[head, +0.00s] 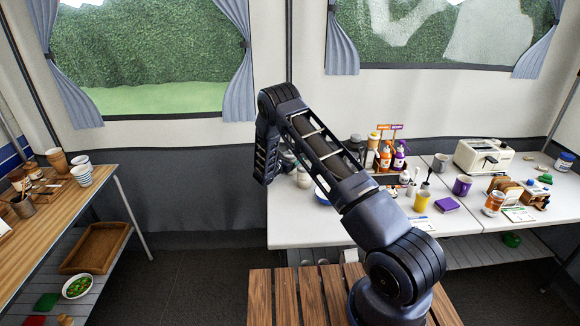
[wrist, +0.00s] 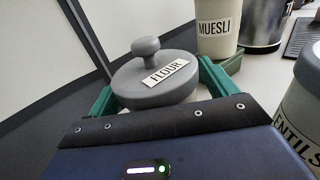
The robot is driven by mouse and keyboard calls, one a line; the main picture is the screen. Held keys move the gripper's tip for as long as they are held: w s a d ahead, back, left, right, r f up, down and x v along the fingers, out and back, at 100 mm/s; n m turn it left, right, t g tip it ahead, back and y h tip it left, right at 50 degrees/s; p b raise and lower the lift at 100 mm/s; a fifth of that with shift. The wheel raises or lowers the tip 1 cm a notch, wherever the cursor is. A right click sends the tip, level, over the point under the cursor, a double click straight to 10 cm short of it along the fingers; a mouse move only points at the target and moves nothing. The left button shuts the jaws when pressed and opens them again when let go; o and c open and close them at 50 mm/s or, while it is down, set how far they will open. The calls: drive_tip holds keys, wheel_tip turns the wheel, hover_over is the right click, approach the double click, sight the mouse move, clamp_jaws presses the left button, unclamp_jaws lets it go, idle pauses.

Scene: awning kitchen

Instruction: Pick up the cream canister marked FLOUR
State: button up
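The FLOUR canister shows in the wrist view with its round grey lid (wrist: 150,84), a knob on top and a white FLOUR label on the lid. It stands upright. Only a little of its cream body shows below the lid. My gripper (wrist: 157,78) has its green fingers on either side of the canister, close to it. Whether they press on it or stand just apart cannot be told. In the head view the gripper is largely hidden behind my arm, at the left end of the white table (head: 300,232).
A canister marked MUESLI (wrist: 217,38) stands behind to the right, next to a dark metallic container (wrist: 262,22). The tent wall is close on the left.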

drive_tip(key=c, duration=1.1)
drive_tip(key=shift+o, duration=0.2)
